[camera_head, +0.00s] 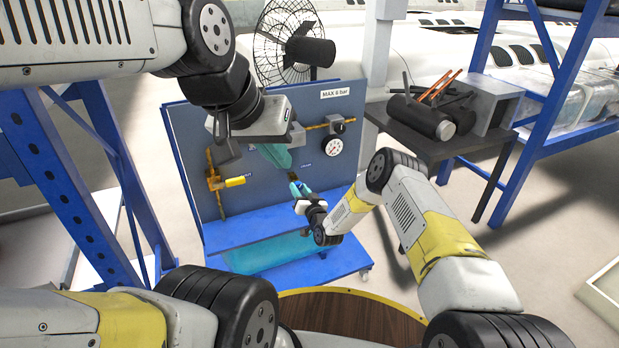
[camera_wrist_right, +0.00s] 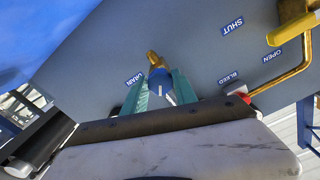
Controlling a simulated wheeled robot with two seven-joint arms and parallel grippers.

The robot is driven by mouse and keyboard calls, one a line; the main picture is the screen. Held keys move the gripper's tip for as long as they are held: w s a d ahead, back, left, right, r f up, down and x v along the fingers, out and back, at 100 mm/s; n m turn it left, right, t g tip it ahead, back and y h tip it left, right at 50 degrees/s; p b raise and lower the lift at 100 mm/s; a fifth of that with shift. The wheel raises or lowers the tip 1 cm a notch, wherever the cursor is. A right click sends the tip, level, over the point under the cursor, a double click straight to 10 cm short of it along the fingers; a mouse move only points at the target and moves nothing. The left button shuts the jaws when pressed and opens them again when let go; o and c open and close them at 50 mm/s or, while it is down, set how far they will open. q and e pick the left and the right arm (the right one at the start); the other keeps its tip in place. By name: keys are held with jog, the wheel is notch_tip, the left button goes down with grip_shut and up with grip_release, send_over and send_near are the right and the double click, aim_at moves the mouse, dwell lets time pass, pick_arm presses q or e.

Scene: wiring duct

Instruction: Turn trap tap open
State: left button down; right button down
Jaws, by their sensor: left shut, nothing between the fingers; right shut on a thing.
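A blue tap knob (camera_wrist_right: 159,76) with a white line on it sits on a brass stem beside the DRAIN label (camera_wrist_right: 135,79); I take it to be the trap tap. My right gripper (camera_wrist_right: 160,92) has its teal fingers on either side of the knob and is shut on it. In the head view my right gripper (camera_head: 299,189) is low on the front of the grey-blue panel (camera_head: 265,195), and its fingers partly hide the knob. My left gripper (camera_head: 276,155) is shut and empty, above the right one and in front of the panel.
A brass valve with a yellow handle (camera_head: 235,182) is on the panel's left. A pressure gauge (camera_head: 332,148) is at upper right. A red part (camera_wrist_right: 244,97) shows near the BLEED label. A fan (camera_head: 290,45) stands behind; a dark table (camera_head: 430,145) is to the right.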

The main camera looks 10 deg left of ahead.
jog(key=m, duration=0.4)
jog(key=shift+m, duration=0.3)
jog(key=m, duration=0.4)
jog(key=shift+m, duration=0.3)
jog(key=c, duration=1)
grip_release()
jog(key=v, duration=0.7)
jog(key=shift+s+d, duration=0.2)
jog(key=shift+s, duration=0.15)
